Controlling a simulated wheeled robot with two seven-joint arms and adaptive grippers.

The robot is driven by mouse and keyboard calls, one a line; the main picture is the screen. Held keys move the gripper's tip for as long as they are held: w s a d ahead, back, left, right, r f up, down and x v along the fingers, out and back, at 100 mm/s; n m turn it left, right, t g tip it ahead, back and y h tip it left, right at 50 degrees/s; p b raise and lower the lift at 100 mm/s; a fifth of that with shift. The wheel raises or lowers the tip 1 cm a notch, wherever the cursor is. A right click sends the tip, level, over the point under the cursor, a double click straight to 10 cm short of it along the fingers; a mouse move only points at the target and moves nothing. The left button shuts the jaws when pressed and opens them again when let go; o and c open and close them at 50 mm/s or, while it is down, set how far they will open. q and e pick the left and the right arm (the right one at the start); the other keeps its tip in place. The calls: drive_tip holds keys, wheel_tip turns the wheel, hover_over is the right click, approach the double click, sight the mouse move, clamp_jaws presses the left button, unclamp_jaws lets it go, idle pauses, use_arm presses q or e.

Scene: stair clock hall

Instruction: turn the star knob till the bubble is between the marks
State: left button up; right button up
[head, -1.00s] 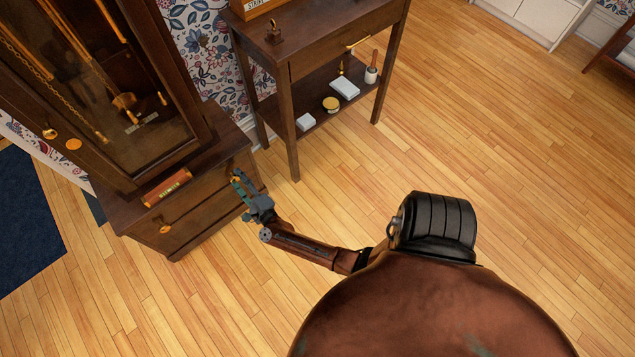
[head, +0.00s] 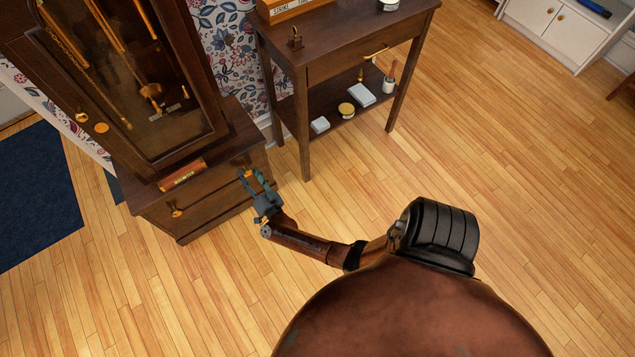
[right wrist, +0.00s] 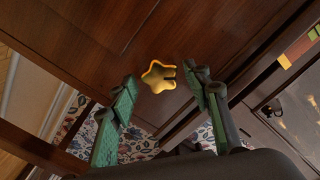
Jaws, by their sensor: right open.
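The yellow-brass star knob (right wrist: 159,76) sits on a dark brown wooden face in the right wrist view. My right gripper (right wrist: 164,78) is open, with one green-padded finger on each side of the knob in the picture; I see no contact. In the head view my right gripper (head: 253,174) is at the right front of the clock case's base (head: 215,195); I cannot make out the star knob there. A wooden level-like bar with a small plate (head: 182,174) lies on the base's ledge; its bubble and marks are too small to read. My left gripper is not in view.
A brass knob (head: 175,209) is on the base's front. The wooden floor (head: 520,200) is clear.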

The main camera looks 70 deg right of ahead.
drive_tip(key=n, duration=0.5)
drive_tip(key=shift+w+r+n, duration=0.1)
drive_tip(key=shift+n, duration=0.3)
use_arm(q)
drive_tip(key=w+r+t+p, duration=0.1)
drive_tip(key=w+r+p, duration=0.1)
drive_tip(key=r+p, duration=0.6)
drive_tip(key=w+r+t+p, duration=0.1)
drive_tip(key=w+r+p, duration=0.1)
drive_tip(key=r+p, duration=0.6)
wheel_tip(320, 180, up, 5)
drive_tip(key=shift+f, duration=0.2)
use_arm(e)
drive_tip(key=s+a+f+n+g+y, duration=0.2)
drive_tip(key=s+a+f+y, duration=0.1)
drive_tip(key=s, duration=0.8)
drive_tip(key=s+a+f+n+g+y, duration=0.2)
drive_tip(key=s+a+f+n+y, duration=0.1)
drive_tip(key=s, duration=0.8)
drive_tip(key=s+a+f+n+g+y, duration=0.1)
drive_tip(key=s+a+f, duration=0.4)
drive_tip(key=s, duration=0.6)
drive_tip(key=shift+a+f+n+g+y, duration=0.15)
drive_tip(key=shift+f+n+g+y, duration=0.3)
drive_tip(key=shift+n+y, duration=0.5)
